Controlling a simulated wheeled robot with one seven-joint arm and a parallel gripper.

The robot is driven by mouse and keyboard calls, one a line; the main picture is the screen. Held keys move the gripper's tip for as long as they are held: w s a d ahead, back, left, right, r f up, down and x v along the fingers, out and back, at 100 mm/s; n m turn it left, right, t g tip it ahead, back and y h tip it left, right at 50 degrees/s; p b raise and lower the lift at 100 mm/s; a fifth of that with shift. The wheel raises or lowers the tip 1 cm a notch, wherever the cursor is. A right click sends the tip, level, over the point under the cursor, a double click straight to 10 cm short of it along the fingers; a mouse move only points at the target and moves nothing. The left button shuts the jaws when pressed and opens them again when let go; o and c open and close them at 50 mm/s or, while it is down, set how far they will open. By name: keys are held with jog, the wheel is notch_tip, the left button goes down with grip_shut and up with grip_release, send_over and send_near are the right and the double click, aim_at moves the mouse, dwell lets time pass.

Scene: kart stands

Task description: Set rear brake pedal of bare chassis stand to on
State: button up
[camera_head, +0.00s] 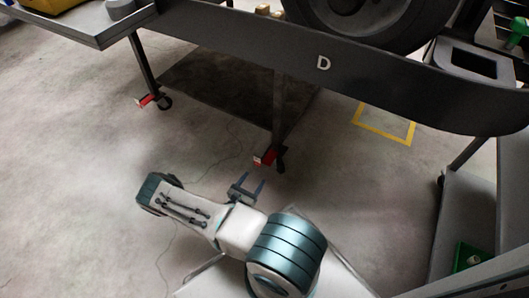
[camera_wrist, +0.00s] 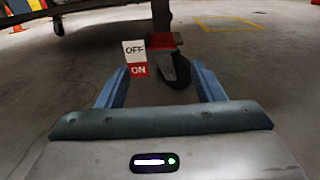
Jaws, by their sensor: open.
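A dark stand frame (camera_head: 385,68) marked "D" carries a large black wheel. Two of its legs end in casters with red brake pedals. One red pedal (camera_head: 265,156) is at the nearer leg, and another red pedal (camera_head: 147,100) is at the leg farther left. My gripper (camera_head: 250,181) is open and empty, low over the floor just short of the nearer pedal. In the wrist view a label plate (camera_wrist: 135,58) with white OFF above red ON stands beside the caster wheel (camera_wrist: 175,70), between my fingertips in the picture. Which way the pedal is set I cannot tell.
A yellow floor outline (camera_head: 385,125) lies behind the near leg. A grey tray edge (camera_head: 85,38) overhangs at upper left. At right stands a shelf unit (camera_head: 468,225) with a green box (camera_head: 470,257). The floor on the left is clear.

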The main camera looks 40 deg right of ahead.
aim_at(269, 159)
jog(key=b+x, duration=0.4)
jog(key=x, duration=0.9)
jog(key=shift+s+f+b, duration=0.1)
jog(key=shift+s+b, duration=0.15)
jog(key=shift+b, duration=0.05)
jog(key=shift+w+d, duration=0.2)
jog(key=shift+d, duration=0.25)
